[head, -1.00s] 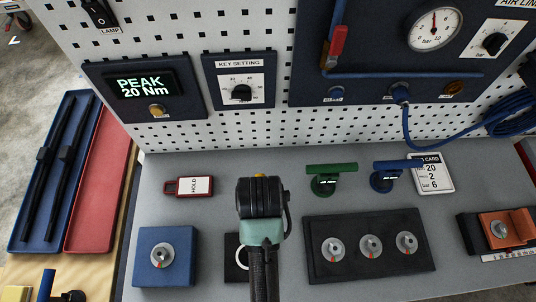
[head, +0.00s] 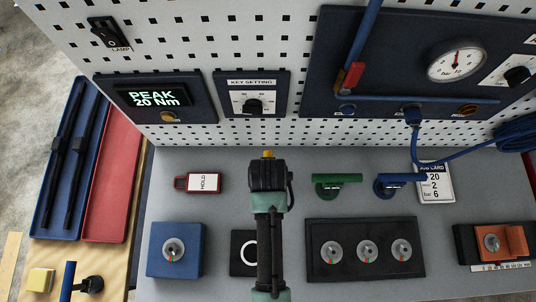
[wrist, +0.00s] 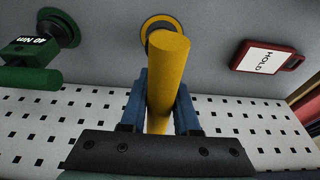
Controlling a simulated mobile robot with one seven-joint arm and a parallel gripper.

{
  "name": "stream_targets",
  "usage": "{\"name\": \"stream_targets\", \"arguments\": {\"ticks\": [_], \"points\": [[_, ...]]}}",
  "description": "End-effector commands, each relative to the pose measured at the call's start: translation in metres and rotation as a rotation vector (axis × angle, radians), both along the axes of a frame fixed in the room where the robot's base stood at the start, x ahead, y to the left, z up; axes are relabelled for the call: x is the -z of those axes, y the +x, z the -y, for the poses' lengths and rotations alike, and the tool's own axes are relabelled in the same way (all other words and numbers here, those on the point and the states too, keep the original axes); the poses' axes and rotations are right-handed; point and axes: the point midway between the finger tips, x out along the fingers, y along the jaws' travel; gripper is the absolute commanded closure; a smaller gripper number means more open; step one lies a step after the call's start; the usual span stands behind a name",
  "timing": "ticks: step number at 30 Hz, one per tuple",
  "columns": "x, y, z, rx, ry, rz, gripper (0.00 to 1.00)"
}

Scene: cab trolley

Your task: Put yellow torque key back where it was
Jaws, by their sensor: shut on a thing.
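The yellow torque key (wrist: 168,70) is in my gripper (wrist: 160,105). In the wrist view its yellow bar stands between the two blue fingers, which are shut on it. Behind its end is a round dark disc with a yellow rim (wrist: 151,24) against the grey bench; I cannot tell whether the key touches it. In the head view my gripper (head: 267,160) is between the red HOLD tag (head: 203,182) and the green key (head: 337,182).
The green key also shows in the wrist view (wrist: 30,78), as does the HOLD tag (wrist: 268,58). A blue key (head: 400,182) stands further right, by a white card (head: 436,190). The pegboard (head: 210,138) rises behind. A blue block (head: 175,270) and black socket tray (head: 365,268) lie nearer.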

Motion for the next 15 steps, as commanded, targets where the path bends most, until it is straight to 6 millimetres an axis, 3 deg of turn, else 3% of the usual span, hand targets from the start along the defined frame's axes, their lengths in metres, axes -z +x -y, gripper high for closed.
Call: {"name": "stream_targets", "arguments": {"ticks": [5,15], "points": [[0.017,0.001,0.0,0.0,0.0,0.003,1.0],[0.02,0.001,0.0,0.0,0.0,0.004,1.0]]}}
